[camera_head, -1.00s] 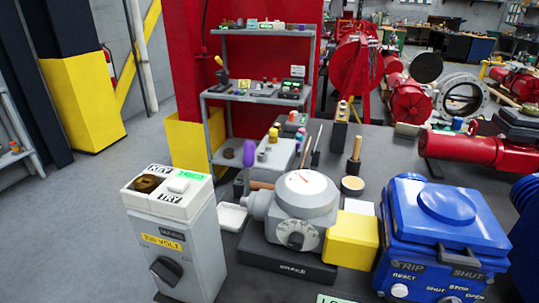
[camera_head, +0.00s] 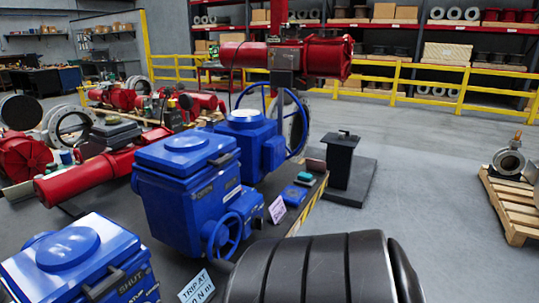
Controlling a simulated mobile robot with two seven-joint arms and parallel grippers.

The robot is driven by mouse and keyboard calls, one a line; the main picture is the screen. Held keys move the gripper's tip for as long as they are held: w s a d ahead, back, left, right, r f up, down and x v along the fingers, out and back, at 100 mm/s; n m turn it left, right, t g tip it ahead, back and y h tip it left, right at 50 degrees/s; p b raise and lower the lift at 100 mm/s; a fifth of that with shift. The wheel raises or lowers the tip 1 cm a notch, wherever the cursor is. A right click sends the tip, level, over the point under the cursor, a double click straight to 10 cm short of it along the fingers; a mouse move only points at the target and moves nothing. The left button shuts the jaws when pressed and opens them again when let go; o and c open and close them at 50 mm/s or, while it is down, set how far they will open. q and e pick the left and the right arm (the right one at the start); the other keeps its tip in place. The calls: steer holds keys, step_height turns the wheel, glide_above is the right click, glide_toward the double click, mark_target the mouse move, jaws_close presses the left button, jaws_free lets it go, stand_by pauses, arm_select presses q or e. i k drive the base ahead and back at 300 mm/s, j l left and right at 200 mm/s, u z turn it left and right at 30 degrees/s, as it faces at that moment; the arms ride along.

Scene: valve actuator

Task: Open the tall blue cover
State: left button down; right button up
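Several blue units stand along the dark bench. The middle one (camera_head: 190,195) is a tall boxy housing with a flat, raised-panel blue cover (camera_head: 187,150) seated on top and a small blue handwheel (camera_head: 222,238) low on its front right. At the lower left, another blue unit (camera_head: 75,265) has a round raised disc on its lid and is cut off by the picture edge. Behind the middle one, a third blue unit (camera_head: 250,140) has a large blue handwheel. I cannot tell from labels which cover is the named one. Neither gripper is in view.
A dark ribbed rounded shape fills the bottom centre and hides the bench's front. White cards (camera_head: 277,209) and a small blue box (camera_head: 294,196) lie on the bench. A red cylinder (camera_head: 95,172) lies left. A black stand (camera_head: 343,165) is right; open floor lies beyond.

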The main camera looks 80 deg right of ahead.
mark_target(181, 158)
steer(key=z, duration=1.7)
steer(key=l+z, duration=0.1)
steer(key=z, duration=0.15)
steer(key=l+z, duration=0.1)
steer(key=z, duration=0.2)
